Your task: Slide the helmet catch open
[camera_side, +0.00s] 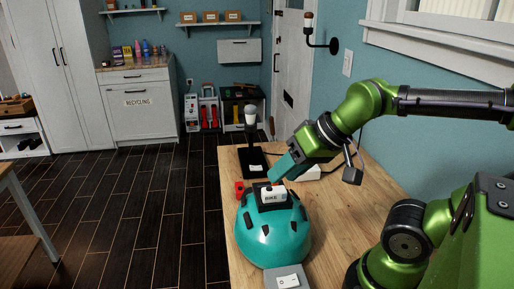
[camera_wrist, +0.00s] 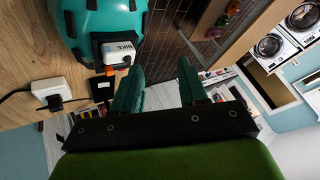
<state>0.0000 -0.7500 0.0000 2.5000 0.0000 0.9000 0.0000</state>
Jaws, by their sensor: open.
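A teal helmet (camera_side: 268,240) with black vents sits on the wooden table. A small black and white block marked BIKE (camera_side: 272,196) is on its top side, nearest my gripper. In the wrist view the helmet (camera_wrist: 95,15) is at the upper left, and the BIKE block (camera_wrist: 118,48) shows a small orange part (camera_wrist: 128,61). I cannot tell for certain which part is the catch. My gripper (camera_side: 279,172) is just above the BIKE block. In the wrist view its teal fingers (camera_wrist: 160,82) are apart with nothing between them; the block lies beyond the left finger.
A grey-white box (camera_side: 288,278) sits at the helmet's near side, and a red item (camera_side: 239,188) at the table's left edge. A black stand (camera_side: 252,160) is behind. A white plug-like block (camera_wrist: 47,88) with a cable lies on the table (camera_side: 350,190), whose right side is mostly clear.

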